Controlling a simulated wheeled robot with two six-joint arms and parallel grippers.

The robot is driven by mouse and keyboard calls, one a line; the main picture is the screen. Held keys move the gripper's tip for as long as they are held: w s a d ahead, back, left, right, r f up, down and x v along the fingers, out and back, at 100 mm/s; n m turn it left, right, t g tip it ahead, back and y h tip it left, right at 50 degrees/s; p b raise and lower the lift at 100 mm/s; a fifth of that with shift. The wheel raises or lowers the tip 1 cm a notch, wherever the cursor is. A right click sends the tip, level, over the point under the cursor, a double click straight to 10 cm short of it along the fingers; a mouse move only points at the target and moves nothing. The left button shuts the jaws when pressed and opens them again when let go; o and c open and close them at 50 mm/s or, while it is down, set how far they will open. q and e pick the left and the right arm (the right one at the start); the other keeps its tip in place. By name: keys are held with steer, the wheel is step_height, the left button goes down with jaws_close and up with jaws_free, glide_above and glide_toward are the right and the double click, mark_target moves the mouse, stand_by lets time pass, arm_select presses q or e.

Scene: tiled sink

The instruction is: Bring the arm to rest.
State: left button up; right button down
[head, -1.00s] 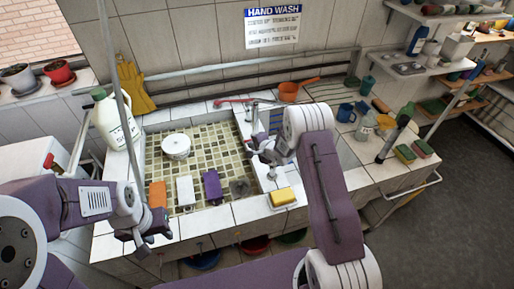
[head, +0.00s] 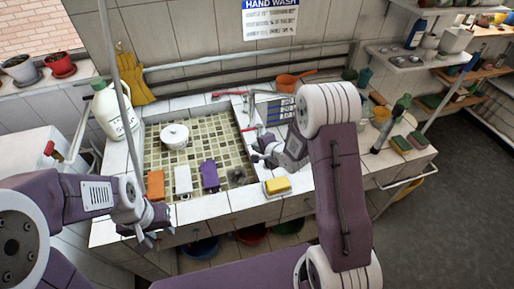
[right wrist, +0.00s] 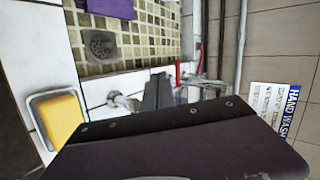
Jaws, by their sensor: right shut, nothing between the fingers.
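My right arm reaches in over the sink divider. My right gripper (head: 257,152) is shut and empty, above the right edge of the tiled basin (head: 205,140). In the right wrist view the dark fingers (right wrist: 158,92) point toward the tap, with nothing between them. The yellow sponge in its dish (head: 277,186) lies below and in front of this gripper, apart from it. My left gripper (head: 146,240) hangs before the front left edge of the counter. It is too small to tell whether its fingers are open.
An orange block (head: 155,186), a white block (head: 183,180) and a purple block (head: 209,175) stand along the basin's front. A white lidded pot (head: 174,135) is in the basin. A white jug (head: 113,110) stands at left. The red-handled tap (head: 232,94) is behind my right gripper.

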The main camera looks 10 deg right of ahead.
step_height(320, 180, up, 11)
steer(key=s+n+h, duration=0.1)
steer(key=s+n, duration=0.1)
steer(key=s+f+n+g, duration=0.2)
steer(key=s+n+g, duration=0.1)
steer(key=s, duration=0.4)
steer(key=s+d+f+n+g+h, duration=0.1)
steer(key=s+f+n+g, duration=0.2)
steer(key=s+n, duration=0.2)
steer(key=s+d+f+n+g, duration=0.1)
steer(key=s+f+n+g, duration=0.1)
steer(key=s, duration=0.9)
steer(key=shift+d+f+n+g+h, duration=0.2)
steer(key=shift+n+g+h, duration=0.25)
steer(key=shift+n, duration=0.65)
